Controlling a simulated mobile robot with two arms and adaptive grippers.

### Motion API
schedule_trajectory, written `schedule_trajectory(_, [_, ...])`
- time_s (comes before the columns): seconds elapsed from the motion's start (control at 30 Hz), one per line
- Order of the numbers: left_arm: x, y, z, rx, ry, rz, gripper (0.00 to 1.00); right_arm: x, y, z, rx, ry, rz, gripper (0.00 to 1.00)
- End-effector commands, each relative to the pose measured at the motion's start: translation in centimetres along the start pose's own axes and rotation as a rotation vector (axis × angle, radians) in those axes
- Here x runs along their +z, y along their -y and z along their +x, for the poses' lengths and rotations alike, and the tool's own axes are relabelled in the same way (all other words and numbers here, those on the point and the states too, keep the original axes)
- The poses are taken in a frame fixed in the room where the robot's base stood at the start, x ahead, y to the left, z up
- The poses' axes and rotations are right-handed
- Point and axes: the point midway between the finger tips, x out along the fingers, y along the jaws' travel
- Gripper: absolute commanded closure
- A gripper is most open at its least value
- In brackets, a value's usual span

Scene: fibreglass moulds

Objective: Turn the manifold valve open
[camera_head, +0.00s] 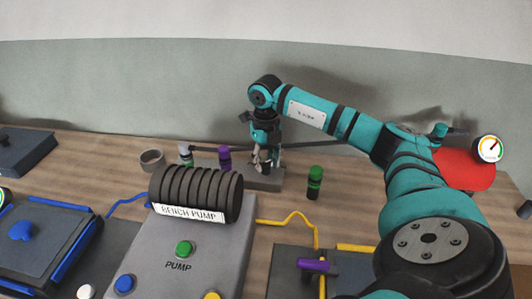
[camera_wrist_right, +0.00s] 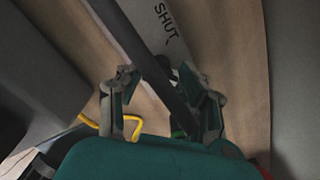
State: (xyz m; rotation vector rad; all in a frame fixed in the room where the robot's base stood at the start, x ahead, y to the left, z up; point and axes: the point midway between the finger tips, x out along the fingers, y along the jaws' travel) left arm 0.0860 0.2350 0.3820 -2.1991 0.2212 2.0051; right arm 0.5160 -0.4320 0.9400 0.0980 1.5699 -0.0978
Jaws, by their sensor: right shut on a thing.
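The manifold (camera_head: 268,182) is a low grey block at the back of the bench, partly hidden by my right gripper. My right gripper (camera_head: 263,158) points down over it. In the right wrist view, a dark bar, the valve handle (camera_wrist_right: 165,85), runs between the two fingers of my right gripper (camera_wrist_right: 166,105). The fingers are on either side of the handle. The word SHUT shows on the grey surface (camera_wrist_right: 150,25) beside the handle. The handle is hard to make out in the head view. My left gripper is not in view.
A bench pump (camera_head: 195,193) with a ribbed black body stands in front left of the manifold. A green-topped bottle (camera_head: 314,183) stands right of the manifold. A grey ring (camera_head: 152,160) lies at left. A red disc (camera_head: 465,170) and a gauge (camera_head: 488,149) are at right.

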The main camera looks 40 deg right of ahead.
Motion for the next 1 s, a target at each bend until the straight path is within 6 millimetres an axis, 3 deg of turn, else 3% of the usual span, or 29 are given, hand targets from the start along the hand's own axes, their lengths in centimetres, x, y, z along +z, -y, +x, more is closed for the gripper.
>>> schedule_trajectory(0.27, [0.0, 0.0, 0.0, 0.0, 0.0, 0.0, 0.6, 0.2, 0.1, -0.2, 0.0, 0.007, 0.005, 0.96])
schedule_trajectory(0.3, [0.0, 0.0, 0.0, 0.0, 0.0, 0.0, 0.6, 0.2, 0.1, -0.2, 0.0, 0.007, 0.005, 0.62])
schedule_trajectory(0.47, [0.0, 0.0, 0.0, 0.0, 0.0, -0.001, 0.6, 0.1, 0.1, -0.1, 0.0, 0.005, 0.004, 0.41])
schedule_trajectory(0.77, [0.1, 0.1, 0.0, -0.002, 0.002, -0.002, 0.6, 0.1, 0.0, -0.2, 0.0, 0.003, 0.002, 0.41])
schedule_trajectory(0.87, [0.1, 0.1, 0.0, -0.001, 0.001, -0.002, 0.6, 0.1, 0.0, -1.0, 0.001, 0.004, 0.002, 0.41])
schedule_trajectory(1.0, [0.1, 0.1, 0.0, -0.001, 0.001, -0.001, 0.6, 0.2, 0.0, -3.5, 0.001, 0.007, 0.002, 0.41])
